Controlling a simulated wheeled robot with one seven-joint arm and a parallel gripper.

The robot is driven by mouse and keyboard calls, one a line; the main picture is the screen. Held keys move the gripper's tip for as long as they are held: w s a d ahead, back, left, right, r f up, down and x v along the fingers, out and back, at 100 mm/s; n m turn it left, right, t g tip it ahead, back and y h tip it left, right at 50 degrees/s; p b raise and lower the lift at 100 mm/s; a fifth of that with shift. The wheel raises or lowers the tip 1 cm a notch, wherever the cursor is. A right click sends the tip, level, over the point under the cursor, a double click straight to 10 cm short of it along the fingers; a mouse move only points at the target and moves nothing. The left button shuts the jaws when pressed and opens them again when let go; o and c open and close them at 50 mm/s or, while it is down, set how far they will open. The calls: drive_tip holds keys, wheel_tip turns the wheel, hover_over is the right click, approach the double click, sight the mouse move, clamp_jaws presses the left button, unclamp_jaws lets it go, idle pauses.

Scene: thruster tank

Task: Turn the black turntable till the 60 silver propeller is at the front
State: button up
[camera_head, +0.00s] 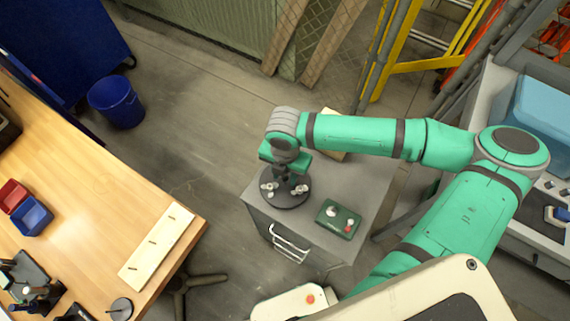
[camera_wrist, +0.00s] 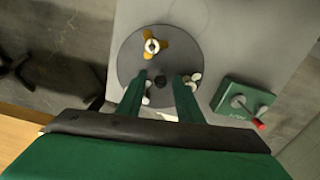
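The black turntable (camera_head: 286,201) is a round dark disc on top of a grey cabinet; it fills the upper middle of the wrist view (camera_wrist: 128,62). A brass-coloured propeller (camera_wrist: 152,45) sits at its far side in the wrist view. A silver propeller (camera_wrist: 193,79) is at the right and another pale one (camera_wrist: 147,92) at the left, partly hidden by a finger. No size marks are readable. A dark knob (camera_wrist: 160,82) stands between my fingertips. My gripper (camera_wrist: 160,77) is open above the disc, its fingers apart; in the head view it (camera_head: 283,172) points down over the turntable.
A green control box (camera_head: 339,219) with a lever and red knob stands right of the turntable on the grey cabinet (camera_head: 262,215). A wooden workbench (camera_head: 100,175) with a pale board (camera_head: 157,245) is at the left. A blue bin (camera_head: 117,102) stands on the floor.

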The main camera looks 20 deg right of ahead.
drive_tip(key=shift+r, duration=3.7)
